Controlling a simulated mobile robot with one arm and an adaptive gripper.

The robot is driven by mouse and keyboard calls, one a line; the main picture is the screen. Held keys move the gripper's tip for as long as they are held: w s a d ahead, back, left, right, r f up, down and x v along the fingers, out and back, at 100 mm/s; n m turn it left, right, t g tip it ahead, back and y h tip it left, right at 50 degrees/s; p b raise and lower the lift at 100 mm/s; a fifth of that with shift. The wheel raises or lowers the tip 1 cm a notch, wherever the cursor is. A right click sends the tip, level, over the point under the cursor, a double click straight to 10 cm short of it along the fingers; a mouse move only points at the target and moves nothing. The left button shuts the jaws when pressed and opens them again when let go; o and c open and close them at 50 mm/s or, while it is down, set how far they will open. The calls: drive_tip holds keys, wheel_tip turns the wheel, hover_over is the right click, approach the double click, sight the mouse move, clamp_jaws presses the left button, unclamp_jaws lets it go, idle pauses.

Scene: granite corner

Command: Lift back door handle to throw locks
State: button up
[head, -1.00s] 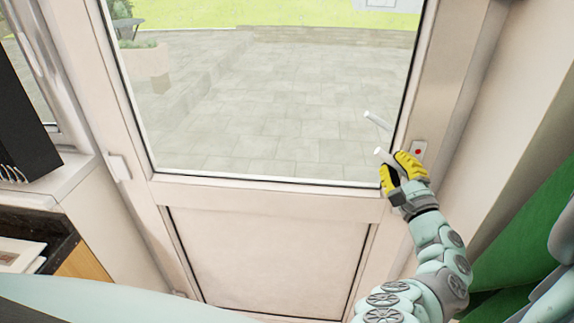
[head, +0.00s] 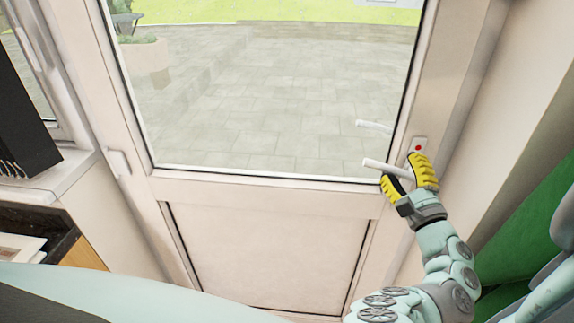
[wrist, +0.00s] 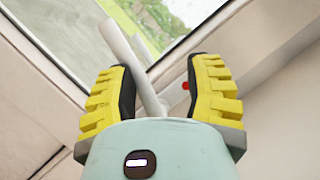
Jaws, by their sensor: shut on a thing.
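The white back door handle (head: 378,164) is a lever on the right side of the door frame. Its free end points left and it lies close to level, tilted slightly up to the left. My gripper (head: 402,170) has yellow ribbed fingers and is shut on the handle near its pivot end. In the wrist view the handle (wrist: 121,40) runs up and left from between the two fingers (wrist: 160,80). Part of the handle is hidden by the fingers in the head view.
The door (head: 270,235) has a glass upper pane, with paving visible outside. An outer handle (head: 374,126) shows through the glass. A lock plate with a red dot (head: 418,147) is beside my gripper. A wall stands to the right, and a dark box (head: 22,130) at the left.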

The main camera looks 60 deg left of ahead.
drive_tip(key=v, duration=0.9)
